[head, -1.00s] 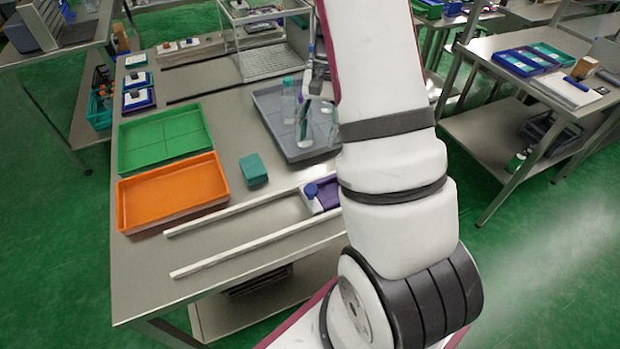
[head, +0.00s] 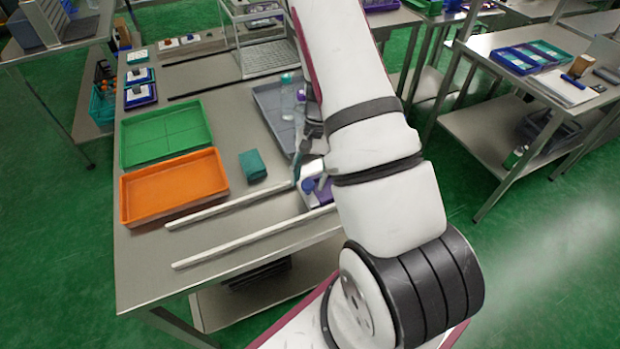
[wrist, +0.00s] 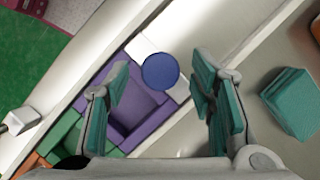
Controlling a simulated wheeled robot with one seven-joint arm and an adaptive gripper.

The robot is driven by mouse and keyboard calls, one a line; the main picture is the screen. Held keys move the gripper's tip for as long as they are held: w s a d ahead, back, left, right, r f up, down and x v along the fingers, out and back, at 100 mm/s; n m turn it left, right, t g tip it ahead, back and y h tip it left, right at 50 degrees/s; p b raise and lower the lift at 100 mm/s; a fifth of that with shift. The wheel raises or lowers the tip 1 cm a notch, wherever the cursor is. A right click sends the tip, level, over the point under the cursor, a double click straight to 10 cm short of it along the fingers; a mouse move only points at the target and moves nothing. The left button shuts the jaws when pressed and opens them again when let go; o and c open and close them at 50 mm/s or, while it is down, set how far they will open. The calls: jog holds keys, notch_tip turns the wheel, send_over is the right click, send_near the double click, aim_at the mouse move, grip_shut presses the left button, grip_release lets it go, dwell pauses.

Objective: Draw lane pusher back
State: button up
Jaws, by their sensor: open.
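The lane pusher is a white block (wrist: 147,49) with a round blue knob (wrist: 160,71), in the lane between two pale rails. In the head view the knob (head: 308,185) shows at the lane's right part, partly hidden by my arm. My gripper (wrist: 160,75) is open, with teal-padded fingers on either side of the knob in the wrist view. I cannot tell whether the fingers are down at knob height. In the head view my gripper (head: 310,170) is over the lane, partly hidden. A purple piece (wrist: 133,105) lies beside the pusher.
Green (wrist: 65,130) and orange pieces lie further along the lane in the wrist view. A teal block (head: 252,166) stands outside the far rail. Orange (head: 172,188) and green trays (head: 165,132) are at the left. The lane left of the pusher is empty.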

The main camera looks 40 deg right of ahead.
jog(key=shift+a+f, duration=0.15)
jog(key=shift+f, duration=0.15)
grip_shut()
jog(key=shift+a, duration=0.1)
jog(key=w+a+b, duration=0.1)
jog(key=w+a, duration=0.2)
jog(key=a, duration=0.8)
jog(key=w+a+b, duration=0.2)
jog(key=w+a, duration=0.1)
jog(key=a, duration=0.9)
jog(key=w+a+b, duration=0.1)
jog(key=w+a, duration=0.3)
jog(key=a, duration=0.7)
jog(key=shift+a, duration=0.4)
jog(key=shift+a+r, duration=0.1)
grip_release()
